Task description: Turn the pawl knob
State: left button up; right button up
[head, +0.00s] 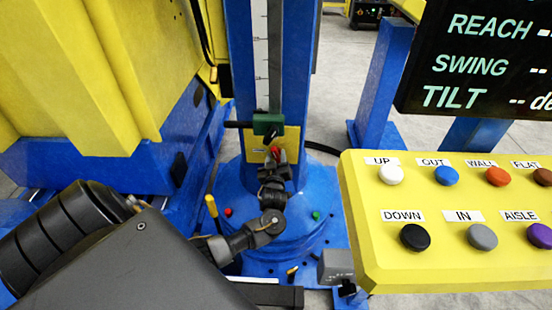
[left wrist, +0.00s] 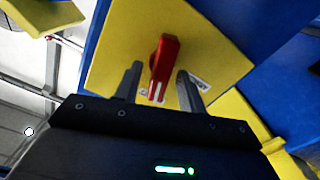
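The pawl knob (left wrist: 164,62) is a red lever-shaped knob with pale marks at its lower end, on a yellow plate (left wrist: 118,45). In the head view the red knob (head: 275,150) shows only partly, on the yellow plate (head: 288,140) low on the blue column. My left gripper (left wrist: 158,84) is open, one finger on each side of the knob's lower end, with visible gaps. Whether the fingers reach its depth I cannot tell. In the head view the left gripper (head: 273,160) points up at the plate and hides part of it. My right gripper is not in view.
A green block with a dark handle (head: 268,124) sits just above the plate, in front of the column's scale. A yellow button panel (head: 440,270) and dark display (head: 490,70) stand at right. A yellow-handled lever (head: 211,206) is left of my wrist.

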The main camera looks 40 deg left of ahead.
pick_arm(q)
jog(key=shift+c, duration=0.4)
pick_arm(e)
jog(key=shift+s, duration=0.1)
pick_arm(q)
grip_shut()
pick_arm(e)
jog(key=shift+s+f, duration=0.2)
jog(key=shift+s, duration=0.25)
